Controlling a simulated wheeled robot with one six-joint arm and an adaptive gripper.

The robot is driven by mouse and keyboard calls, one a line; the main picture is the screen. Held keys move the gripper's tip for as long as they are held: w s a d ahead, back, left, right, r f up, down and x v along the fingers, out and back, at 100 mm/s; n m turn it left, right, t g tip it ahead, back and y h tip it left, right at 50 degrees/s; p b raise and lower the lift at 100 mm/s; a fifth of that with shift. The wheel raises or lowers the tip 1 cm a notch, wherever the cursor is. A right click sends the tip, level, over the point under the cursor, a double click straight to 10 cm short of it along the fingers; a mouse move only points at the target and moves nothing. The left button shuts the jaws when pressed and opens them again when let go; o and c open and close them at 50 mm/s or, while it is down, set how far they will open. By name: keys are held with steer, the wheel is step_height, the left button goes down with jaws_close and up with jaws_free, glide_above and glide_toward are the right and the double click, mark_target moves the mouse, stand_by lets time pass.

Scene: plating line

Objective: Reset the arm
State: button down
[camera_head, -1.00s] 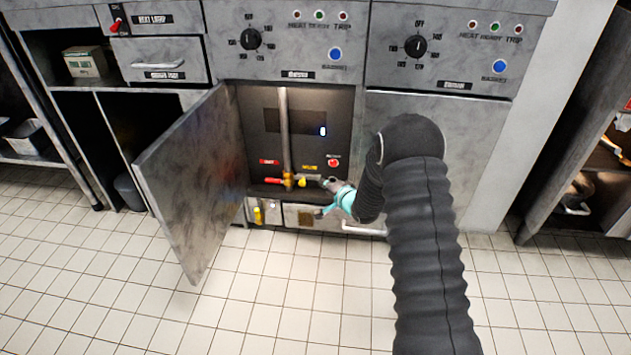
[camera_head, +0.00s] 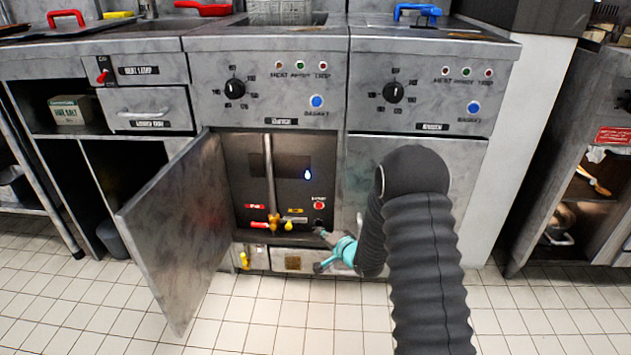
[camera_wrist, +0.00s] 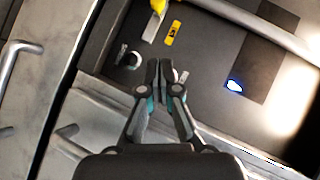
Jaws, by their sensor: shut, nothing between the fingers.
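My gripper (camera_head: 325,237) reaches in at the lower right of the open fryer cabinet (camera_head: 285,150) in the head view. In the wrist view my gripper (camera_wrist: 165,68) has its two fingertips together with nothing between them. Its tips are in front of the dark inner panel, close to a round dark knob (camera_wrist: 131,58). A red reset button (camera_head: 318,206) on the inner panel sits just above my gripper in the head view. My arm, in a black ribbed sleeve, comes up from the lower right and bends down to the gripper.
The cabinet door (camera_head: 180,235) stands open to the left. A vertical pipe (camera_head: 269,175) with a red-handled valve (camera_head: 262,225) and a yellow handle (camera_head: 289,226) is left of my gripper. A closed cabinet (camera_head: 350,175) is at right. The tiled floor (camera_head: 250,325) in front is clear.

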steer(key=s+d+f+n+g+h, duration=0.4)
steer(key=s+d+f+g+h, duration=0.15)
steer(key=f, duration=0.35)
steer(key=s+d+r+n+g+h, duration=0.2)
steer(key=s+d+r, duration=0.3)
steer(key=s, duration=0.3)
steer(key=s+r+p, duration=0.2)
steer(key=s+r, duration=0.8)
steer(key=r, duration=0.2)
steer(key=s+r+n+p, duration=0.1)
steer(key=s+r+p, duration=0.1)
steer(key=s+r, duration=0.7)
steer(key=s+r+p, duration=0.2)
steer(key=s+r, duration=0.8)
steer(key=r, duration=0.7)
steer(key=shift+s+d+r+n+t, duration=0.25)
steer(key=shift+s+d+n+t, duration=0.05)
steer(key=shift+d+n+t, duration=0.15)
